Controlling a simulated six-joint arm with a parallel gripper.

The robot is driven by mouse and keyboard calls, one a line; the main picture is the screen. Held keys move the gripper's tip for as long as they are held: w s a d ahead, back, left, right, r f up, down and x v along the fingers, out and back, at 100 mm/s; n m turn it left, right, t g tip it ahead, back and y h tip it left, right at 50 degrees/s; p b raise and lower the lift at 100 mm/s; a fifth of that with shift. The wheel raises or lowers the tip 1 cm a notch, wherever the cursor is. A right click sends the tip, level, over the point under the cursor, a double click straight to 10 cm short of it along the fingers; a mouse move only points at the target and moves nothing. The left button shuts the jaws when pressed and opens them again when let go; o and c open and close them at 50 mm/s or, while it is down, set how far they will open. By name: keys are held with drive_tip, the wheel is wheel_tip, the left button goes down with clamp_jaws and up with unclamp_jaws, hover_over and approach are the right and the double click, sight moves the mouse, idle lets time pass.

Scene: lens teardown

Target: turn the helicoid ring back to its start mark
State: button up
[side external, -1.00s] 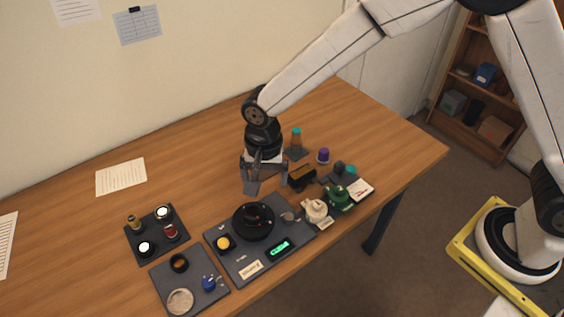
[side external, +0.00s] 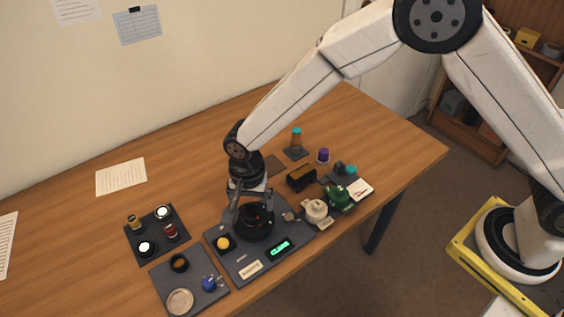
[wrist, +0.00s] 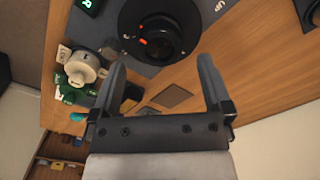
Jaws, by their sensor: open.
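The black round lens unit with the helicoid ring (side external: 254,233) sits on a dark grey work mat (side external: 222,205). In the wrist view the ring (wrist: 128,20) is at the top, cut by the frame edge, with an orange mark (wrist: 142,41) and small white marks inside. My gripper (side external: 252,207) is over the lens unit in the side view, pointing down, with one finger on each side. In the wrist view my gripper (wrist: 162,66) is open and empty, its two fingertips just short of the ring. I cannot tell whether they touch it.
The mat also holds a yellow-topped part (side external: 223,243) and a green-lit display (side external: 280,248). A left tray (side external: 150,222) holds several small cylinders.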

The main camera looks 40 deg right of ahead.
sight(253, 212)
drive_tip(key=shift+f, duration=1.85)
drive_tip(key=c, duration=1.2)
drive_tip(key=shift+n, duration=0.3)
